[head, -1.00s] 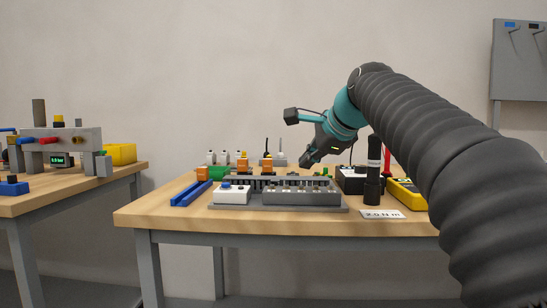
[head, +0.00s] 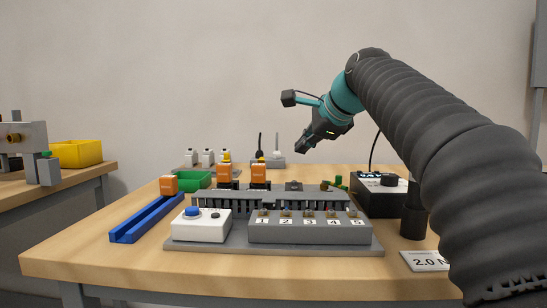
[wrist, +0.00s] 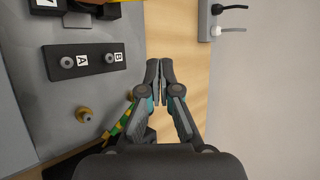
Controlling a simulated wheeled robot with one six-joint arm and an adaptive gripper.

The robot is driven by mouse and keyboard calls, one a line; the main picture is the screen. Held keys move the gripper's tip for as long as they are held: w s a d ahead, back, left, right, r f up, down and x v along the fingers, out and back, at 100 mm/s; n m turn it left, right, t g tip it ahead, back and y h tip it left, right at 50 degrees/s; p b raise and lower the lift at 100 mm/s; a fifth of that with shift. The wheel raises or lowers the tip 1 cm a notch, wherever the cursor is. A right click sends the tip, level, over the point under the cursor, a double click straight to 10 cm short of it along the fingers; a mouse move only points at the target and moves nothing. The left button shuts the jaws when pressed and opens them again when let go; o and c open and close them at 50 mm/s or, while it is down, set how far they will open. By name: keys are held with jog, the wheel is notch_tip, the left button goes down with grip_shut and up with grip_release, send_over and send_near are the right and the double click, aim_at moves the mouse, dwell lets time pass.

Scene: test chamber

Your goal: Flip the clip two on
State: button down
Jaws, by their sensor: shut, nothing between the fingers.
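A grey block (head: 270,236) with a row of clips numbered 1 to 5 sits near the front of the bench. Clip two (head: 286,213) is the second from the left, above its label 2; its lever is too small to read. My gripper (head: 302,147) is in the air above and behind the block, apart from everything. In the wrist view my gripper (wrist: 160,74) has its fingers together with nothing between them, over the bare wood at the bench edge. The numbered clips do not show clearly in the wrist view.
A white box with a blue button (head: 201,225) stands left of the block. Orange-topped parts (head: 224,175) stand behind. A blue rail (head: 147,218) lies left, a black box (head: 380,195) right. The wrist view shows a black A/B part (wrist: 85,60).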

jog(key=shift+a+f, duration=0.1)
jog(key=shift+a, duration=0.05)
jog(key=shift+w+a+f, duration=0.1)
jog(key=shift+w+f, duration=0.05)
jog(key=shift+w, duration=0.05)
jog(key=b+x, duration=0.1)
jog(key=x, duration=0.7)
jog(key=shift+w+a+f, duration=0.15)
jog(key=shift+f, duration=0.05)
jog(key=shift+s+a+r, duration=0.25)
jog(key=shift+a, duration=0.35)
jog(key=shift+s+a+r, duration=0.25)
jog(key=shift+a+r, duration=0.05)
jog(key=shift+a, duration=0.25)
jog(key=shift+s+a+r, duration=0.25)
jog(key=shift+a, duration=0.1)
jog(key=shift+a, duration=0.1)
jog(key=shift+s+a+f+b, duration=0.1)
jog(key=shift+b, duration=0.35)
jog(key=shift+t, duration=0.3)
